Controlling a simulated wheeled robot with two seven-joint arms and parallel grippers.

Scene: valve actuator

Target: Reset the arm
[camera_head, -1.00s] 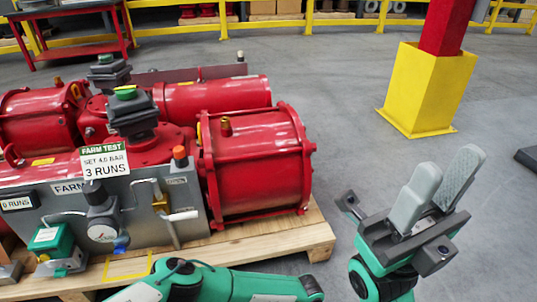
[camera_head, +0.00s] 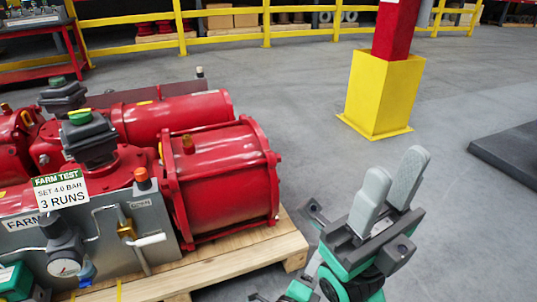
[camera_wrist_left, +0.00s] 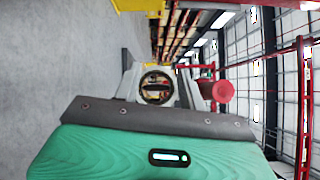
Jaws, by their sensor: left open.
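My left gripper (camera_head: 396,176) is raised in the head view, its two pale grey fingers pointing up and slightly right. They are slightly apart, with nothing seen between them. It is over open floor, right of the red valve actuator (camera_head: 222,180) and apart from it. In the left wrist view, the gripper's green housing (camera_wrist_left: 150,155) and dark bar fill the lower part, with pale fingers beyond. A dark ring shape (camera_wrist_left: 157,88) appears between them; I cannot tell what it is. My right gripper is not in view.
The actuator sits on a wooden pallet (camera_head: 235,262), with a grey control panel (camera_head: 108,232) and a "FARM TEST" sign (camera_head: 61,190). A yellow post base (camera_head: 383,93) stands behind my gripper. A dark low platform (camera_head: 510,150) lies at right. Yellow railings (camera_head: 265,38) run behind. Grey floor between is clear.

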